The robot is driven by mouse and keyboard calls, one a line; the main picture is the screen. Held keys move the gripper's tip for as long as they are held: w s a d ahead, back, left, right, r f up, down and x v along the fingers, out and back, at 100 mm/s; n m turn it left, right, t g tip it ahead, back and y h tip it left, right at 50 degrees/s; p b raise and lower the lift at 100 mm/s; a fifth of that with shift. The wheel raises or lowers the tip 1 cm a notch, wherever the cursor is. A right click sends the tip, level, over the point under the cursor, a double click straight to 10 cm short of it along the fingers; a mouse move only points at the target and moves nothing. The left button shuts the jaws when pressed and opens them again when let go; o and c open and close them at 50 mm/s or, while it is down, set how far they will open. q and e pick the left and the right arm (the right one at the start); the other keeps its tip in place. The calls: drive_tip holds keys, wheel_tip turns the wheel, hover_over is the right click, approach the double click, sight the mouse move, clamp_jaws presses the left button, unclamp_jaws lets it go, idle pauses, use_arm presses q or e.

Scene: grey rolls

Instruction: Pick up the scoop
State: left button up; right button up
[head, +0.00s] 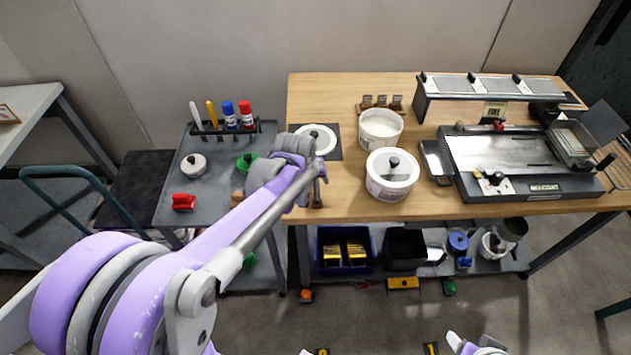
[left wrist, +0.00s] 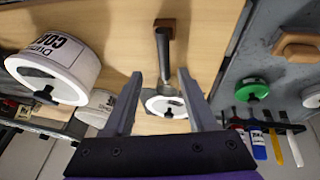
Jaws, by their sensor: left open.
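My left gripper (head: 319,170) is at the near left corner of the wooden table. In the left wrist view its two fingers (left wrist: 158,105) are apart, with nothing clamped between them. A slim tool with a dark grey handle (left wrist: 164,55), which looks like the scoop, lies ahead of the fingers. Its far end is at a small wooden block (left wrist: 164,24); its near end reaches toward the gap between the fingertips. In the head view my gripper mostly hides it. A metal pan with a dark handle (head: 436,159) lies farther right. My right gripper is not clearly seen.
A white lid with a black knob (head: 318,139) lies beyond my gripper. A grey cart (head: 205,165) with markers and lids is at the left. A wrapping machine (head: 515,160) fills the table's right.

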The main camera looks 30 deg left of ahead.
sight(316, 186)
use_arm(q)
drive_tip(key=x, duration=0.5)
drive_tip(key=shift+s+a+f, duration=0.1)
drive_tip(key=shift+a+f, duration=0.15)
clamp_jaws()
